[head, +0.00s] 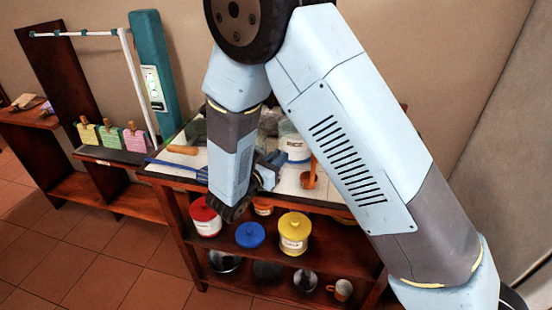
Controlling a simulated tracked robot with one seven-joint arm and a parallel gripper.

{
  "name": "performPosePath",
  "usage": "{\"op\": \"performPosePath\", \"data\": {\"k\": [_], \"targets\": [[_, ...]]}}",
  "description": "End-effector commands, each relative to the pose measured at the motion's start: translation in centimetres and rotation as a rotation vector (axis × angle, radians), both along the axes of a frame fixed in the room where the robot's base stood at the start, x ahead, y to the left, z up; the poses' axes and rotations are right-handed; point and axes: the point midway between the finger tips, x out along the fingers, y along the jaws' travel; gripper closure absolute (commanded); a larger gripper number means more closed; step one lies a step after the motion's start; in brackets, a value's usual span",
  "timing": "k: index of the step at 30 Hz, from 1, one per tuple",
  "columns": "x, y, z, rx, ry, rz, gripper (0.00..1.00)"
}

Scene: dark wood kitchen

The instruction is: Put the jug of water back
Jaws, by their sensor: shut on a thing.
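My gripper (267,172) is over the worktop of the wooden shelf unit, partly hidden behind my own arm. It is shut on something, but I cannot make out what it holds. Greyish, see-through shapes (270,121) show behind my arm at the back of the worktop. One may be the jug of water, but I cannot tell for sure. A white container with dark lettering, seemingly RICE (294,147), is just right of my gripper. I cannot tell whether they touch.
Below are a red-lidded jar (205,217), a blue lid (250,235), a yellow-lidded jar (293,232) and a mug (341,289). Tiled floor (105,285) is clear at left.

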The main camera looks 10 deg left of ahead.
Motion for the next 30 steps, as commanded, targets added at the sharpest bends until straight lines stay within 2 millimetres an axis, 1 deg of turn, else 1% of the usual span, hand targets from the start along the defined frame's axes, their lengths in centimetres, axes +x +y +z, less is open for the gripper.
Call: {"op": "performPosePath", "data": {"k": [8, 9, 16, 25, 28, 30], "targets": [[0.0, 0.0, -0.1, 0.001, -0.002, 0.000, 1.00], [0.0, 0.0, -0.1, 0.001, 0.000, 0.001, 0.79], [0.0, 0.1, -0.1, 0.001, 0.000, 0.001, 0.57], [0.0, 0.1, 0.1, 0.002, -0.001, 0.001, 0.57], [-0.8, 0.6, 0.1, 0.001, 0.000, 0.004, 0.57], [-1.7, 1.0, 0.1, 0.001, 0.000, 0.004, 0.57]]}}
